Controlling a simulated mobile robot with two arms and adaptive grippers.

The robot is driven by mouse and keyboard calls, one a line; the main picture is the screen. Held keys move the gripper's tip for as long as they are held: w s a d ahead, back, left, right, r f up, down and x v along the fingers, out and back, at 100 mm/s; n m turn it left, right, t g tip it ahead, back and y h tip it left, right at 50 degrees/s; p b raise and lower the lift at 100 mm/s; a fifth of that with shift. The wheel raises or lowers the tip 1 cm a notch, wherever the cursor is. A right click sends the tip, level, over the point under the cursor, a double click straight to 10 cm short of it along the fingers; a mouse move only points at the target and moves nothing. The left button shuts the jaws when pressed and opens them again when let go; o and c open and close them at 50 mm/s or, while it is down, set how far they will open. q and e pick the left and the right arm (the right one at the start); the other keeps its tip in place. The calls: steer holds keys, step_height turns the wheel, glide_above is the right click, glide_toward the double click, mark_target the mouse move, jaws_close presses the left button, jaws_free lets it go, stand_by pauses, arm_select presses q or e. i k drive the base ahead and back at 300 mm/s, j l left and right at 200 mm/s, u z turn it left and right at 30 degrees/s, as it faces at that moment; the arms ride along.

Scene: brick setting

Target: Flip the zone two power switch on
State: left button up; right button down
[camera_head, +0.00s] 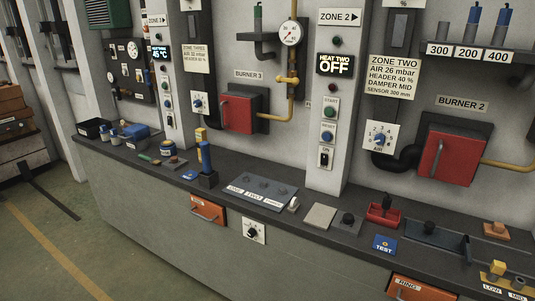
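The zone two column (345,110) stands right of centre, under a sign reading ZONE 2. Low on it is a small switch (325,158) on a light plate, with the label ON just above it. The lever is too small to tell its position. A lit display (335,64) higher on the column reads HEAT TWO OFF. A green START button (329,114) and a blue RESET button (327,137) sit between display and switch. Neither of my grippers is in view, and nothing covers the switch.
A dark counter (120,151) runs below the panels. Near the column's foot are a labelled plate (240,189), a beige tile (320,216) and a red tray (384,216). Red burner boxes stand either side. The floor (70,235) at left is clear.

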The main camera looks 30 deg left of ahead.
mark_target(323, 162)
steer(key=u, duration=0.7)
